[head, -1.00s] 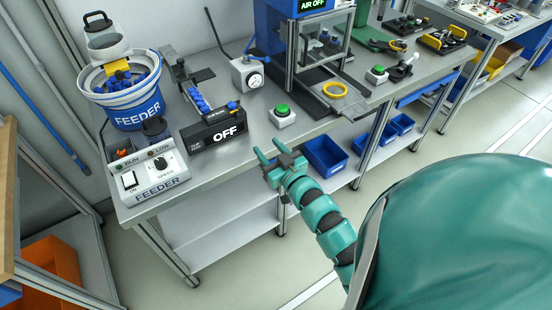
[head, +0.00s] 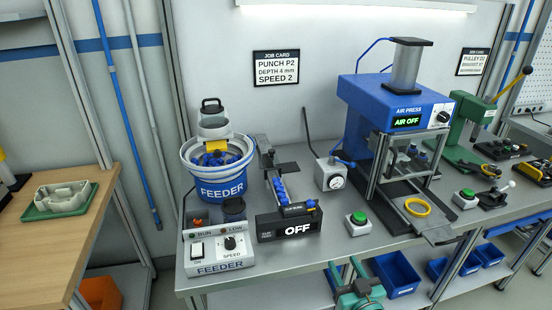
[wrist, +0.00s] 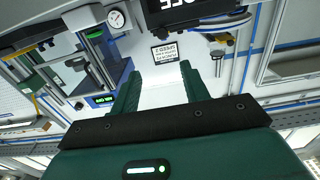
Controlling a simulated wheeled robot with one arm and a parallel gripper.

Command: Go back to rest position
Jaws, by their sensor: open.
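My green gripper (head: 352,278) is at the lower middle of the head view, in front of the bench's front edge and beside a blue bin. Its two fingers (wrist: 158,88) stand apart in the wrist view, with nothing between them. The wrist view shows the bench equipment upside down beyond the fingers. The rest of my arm is cut off by the lower edge of the head view.
The metal bench (head: 328,252) carries a feeder bowl (head: 222,190), a feeder control box (head: 222,250), an OFF display (head: 288,224), a green button (head: 358,220) and a blue air press (head: 385,105). Blue bins (head: 396,276) sit below. A wooden table (head: 85,240) stands left.

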